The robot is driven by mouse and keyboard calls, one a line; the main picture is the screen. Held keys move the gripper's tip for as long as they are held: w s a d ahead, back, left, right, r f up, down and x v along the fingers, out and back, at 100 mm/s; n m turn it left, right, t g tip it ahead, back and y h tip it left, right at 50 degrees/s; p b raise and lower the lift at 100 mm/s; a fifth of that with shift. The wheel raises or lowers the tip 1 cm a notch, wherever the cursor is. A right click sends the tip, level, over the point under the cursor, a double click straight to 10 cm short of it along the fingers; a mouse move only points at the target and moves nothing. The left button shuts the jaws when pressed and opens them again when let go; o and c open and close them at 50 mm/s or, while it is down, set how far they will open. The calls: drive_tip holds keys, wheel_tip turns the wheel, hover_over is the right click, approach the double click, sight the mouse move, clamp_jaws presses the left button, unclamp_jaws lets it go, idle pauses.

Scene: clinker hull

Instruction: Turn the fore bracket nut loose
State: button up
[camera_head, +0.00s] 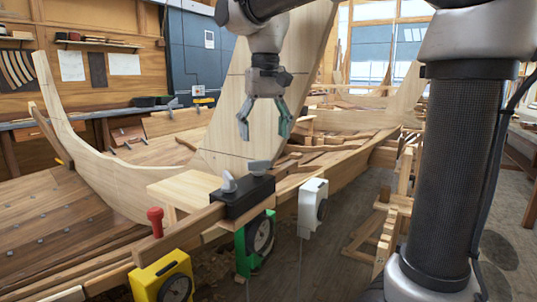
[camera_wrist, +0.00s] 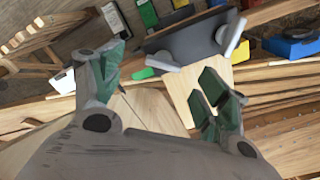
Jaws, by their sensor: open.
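A black bracket (camera_head: 243,197) sits on the hull's top plank and carries two pale grey wing nuts. One nut (camera_head: 229,182) is at its left end, the other (camera_head: 258,167) toward its right end. I cannot tell which is the fore one. The wrist view also shows the bracket (camera_wrist: 198,43), with a nut at its lower left (camera_wrist: 162,61) and one at its right (camera_wrist: 233,36). My gripper (camera_head: 264,133) is open and empty, pointing down above the bracket and apart from both nuts. Its fingers also frame the wrist view (camera_wrist: 162,80).
A yellow dial box (camera_head: 160,278), a red knob (camera_head: 155,220), a green dial box (camera_head: 254,243) and a white box (camera_head: 312,207) line the near plank. A tall pale board (camera_head: 235,115) rises behind the bracket. Loose wood pieces (camera_head: 310,150) lie at right.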

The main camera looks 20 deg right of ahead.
sight(259, 168)
drive_tip(key=shift+w+a+r, duration=0.2)
drive_tip(key=shift+w+a, duration=0.25)
drive_tip(key=shift+w, duration=0.2)
drive_tip(key=shift+w+a+f, duration=0.1)
drive_tip(key=shift+w+f, duration=0.05)
drive_tip(key=shift+w, duration=0.05)
wheel_tip(259, 168, down, 7)
drive_tip(key=shift+f, duration=0.15)
drive_tip(key=shift+c, duration=0.2)
drive_tip(key=c, duration=1)
